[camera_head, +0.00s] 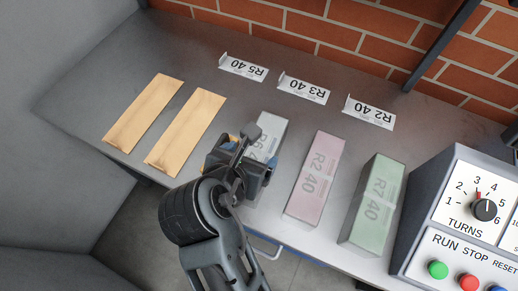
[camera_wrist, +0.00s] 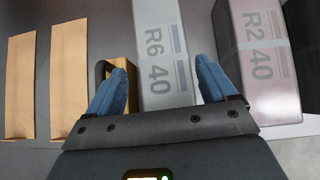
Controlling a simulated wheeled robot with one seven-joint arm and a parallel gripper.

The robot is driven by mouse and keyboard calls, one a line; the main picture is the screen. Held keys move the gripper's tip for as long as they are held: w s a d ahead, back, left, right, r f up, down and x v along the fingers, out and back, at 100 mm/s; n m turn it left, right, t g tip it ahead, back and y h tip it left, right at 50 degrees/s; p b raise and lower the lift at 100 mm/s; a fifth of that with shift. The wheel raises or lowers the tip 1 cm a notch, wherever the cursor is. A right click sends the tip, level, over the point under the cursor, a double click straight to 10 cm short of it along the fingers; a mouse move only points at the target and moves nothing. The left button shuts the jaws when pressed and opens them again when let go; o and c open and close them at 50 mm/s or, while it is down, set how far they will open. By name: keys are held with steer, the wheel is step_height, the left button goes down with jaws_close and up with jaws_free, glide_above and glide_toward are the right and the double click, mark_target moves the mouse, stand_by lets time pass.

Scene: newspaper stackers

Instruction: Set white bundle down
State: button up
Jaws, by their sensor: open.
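The white bundle (camera_head: 270,133), marked R6 40, lies on the grey table, partly hidden behind my gripper (camera_head: 249,160) in the head view. My gripper (camera_wrist: 165,85) is open at the near end of the bundle. Whether a fingertip touches the bundle cannot be told.
A pink bundle (camera_head: 315,178) marked R2 40 and a green bundle (camera_head: 373,204) marked R7 40 lie to the right. Two tan strips (camera_head: 144,113) lie to the left. Three label cards (camera_head: 303,88) stand behind. A control panel (camera_head: 470,225) fills the right edge.

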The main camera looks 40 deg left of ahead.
mark_target(258, 152)
steer(key=shift+s+f+p+x, duration=0.1)
steer(key=shift+p+x, duration=0.1)
steer(key=shift+x, duration=1.4)
steer(key=shift+s+f+p+x, duration=0.1)
steer(key=shift+f+p+x, duration=0.05)
steer(key=shift+x, duration=1.45)
steer(key=shift+d, duration=0.2)
steer(key=shift+c, duration=0.5)
steer(key=c, duration=1.5)
steer(key=shift+r, duration=0.2)
